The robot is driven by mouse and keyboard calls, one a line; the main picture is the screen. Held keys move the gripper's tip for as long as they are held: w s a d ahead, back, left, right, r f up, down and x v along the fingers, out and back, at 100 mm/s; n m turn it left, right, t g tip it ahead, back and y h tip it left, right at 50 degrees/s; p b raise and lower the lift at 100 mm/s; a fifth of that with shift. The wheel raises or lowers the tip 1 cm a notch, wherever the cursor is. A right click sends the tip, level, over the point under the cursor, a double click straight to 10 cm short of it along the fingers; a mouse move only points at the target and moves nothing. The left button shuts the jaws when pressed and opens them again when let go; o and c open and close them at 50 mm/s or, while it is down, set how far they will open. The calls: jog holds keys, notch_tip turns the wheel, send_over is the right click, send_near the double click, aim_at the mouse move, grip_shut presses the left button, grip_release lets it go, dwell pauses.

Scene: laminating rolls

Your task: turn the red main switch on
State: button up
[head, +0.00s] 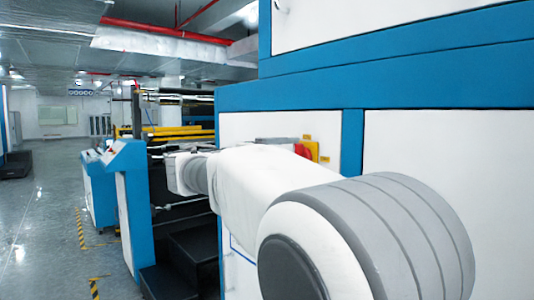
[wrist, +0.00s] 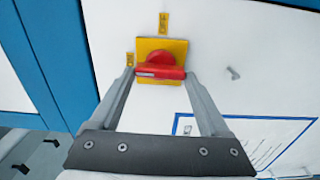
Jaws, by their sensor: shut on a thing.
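The red main switch (wrist: 161,66) sits on a square yellow plate (wrist: 177,45) on the white machine panel. In the wrist view its red handle lies roughly level, from left to right. My gripper (wrist: 160,73) has its two grey fingers at the handle's left and right ends, shut on it. In the head view the red switch (head: 301,151) and yellow plate (head: 312,149) show only in part, because my white arm hides the rest. My gripper is hidden in the head view.
Small yellow labels (wrist: 164,23) are fixed above and left of the plate. A metal peg (wrist: 233,73) sticks out to the right. A blue-framed notice (wrist: 262,140) is below right. Blue frame strips (wrist: 62,62) edge the panel. An open aisle (head: 45,220) runs at the left.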

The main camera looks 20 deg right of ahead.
dwell(0.5)
jog(key=o, duration=1.2)
jog(key=shift+a, duration=0.1)
jog(key=p+v, duration=0.1)
jog(key=v, duration=1.6)
jog(key=shift+s+a, duration=0.1)
jog(key=shift+a, duration=0.05)
